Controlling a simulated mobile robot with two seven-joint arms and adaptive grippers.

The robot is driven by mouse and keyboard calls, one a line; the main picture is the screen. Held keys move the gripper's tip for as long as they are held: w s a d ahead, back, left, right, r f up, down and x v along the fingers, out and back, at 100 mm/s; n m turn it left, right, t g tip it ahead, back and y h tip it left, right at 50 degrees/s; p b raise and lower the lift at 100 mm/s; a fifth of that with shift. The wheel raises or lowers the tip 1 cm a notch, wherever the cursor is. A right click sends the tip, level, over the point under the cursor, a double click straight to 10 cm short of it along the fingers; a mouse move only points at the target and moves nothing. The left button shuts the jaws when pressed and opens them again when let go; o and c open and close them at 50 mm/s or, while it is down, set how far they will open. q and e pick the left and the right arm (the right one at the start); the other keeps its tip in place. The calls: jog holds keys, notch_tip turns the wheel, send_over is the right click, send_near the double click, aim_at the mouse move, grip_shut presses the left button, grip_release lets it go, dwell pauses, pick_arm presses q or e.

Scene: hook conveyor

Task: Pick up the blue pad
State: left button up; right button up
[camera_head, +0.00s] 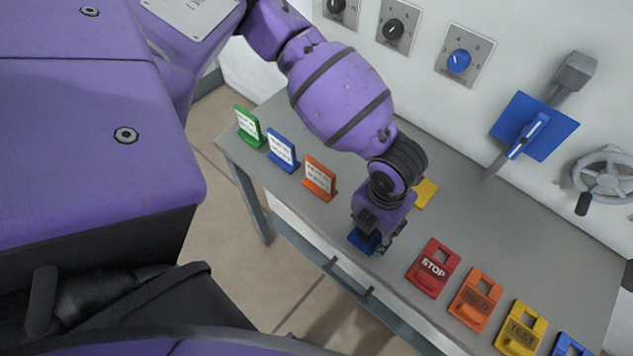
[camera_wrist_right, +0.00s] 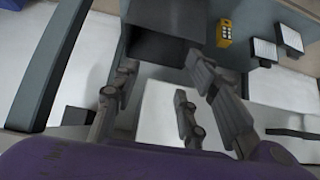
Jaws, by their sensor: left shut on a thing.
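The blue pad (camera_head: 359,241) is on the grey table near its front edge, partly hidden under my left gripper (camera_head: 374,240). My left gripper points down and is shut on the blue pad. I cannot tell whether the pad is clear of the tabletop. My right gripper (camera_wrist_right: 160,88) shows only in the right wrist view, with its fingers spread and nothing seen between them.
A yellow pad (camera_head: 425,193) lies behind my left gripper. Green (camera_head: 248,127), blue (camera_head: 283,151) and orange (camera_head: 320,178) stands line the left. A red STOP block (camera_head: 433,267) and other coloured blocks line the right. A wall lever (camera_head: 527,136) and handwheel (camera_head: 603,178) are behind.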

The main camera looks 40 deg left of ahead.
pick_arm(q)
jog(key=shift+s+f, duration=0.1)
jog(key=shift+s, duration=0.1)
jog(key=shift+r, duration=0.25)
notch_tip(320, 180, up, 2)
jog(key=shift+w+r, duration=0.15)
jog(key=shift+r, duration=0.1)
jog(key=s+d+r+p, duration=0.1)
jog(key=s+d+r, duration=0.8)
jog(key=s+r, duration=0.1)
jog(key=shift+s+d, duration=0.15)
jog(key=shift+s, duration=0.1)
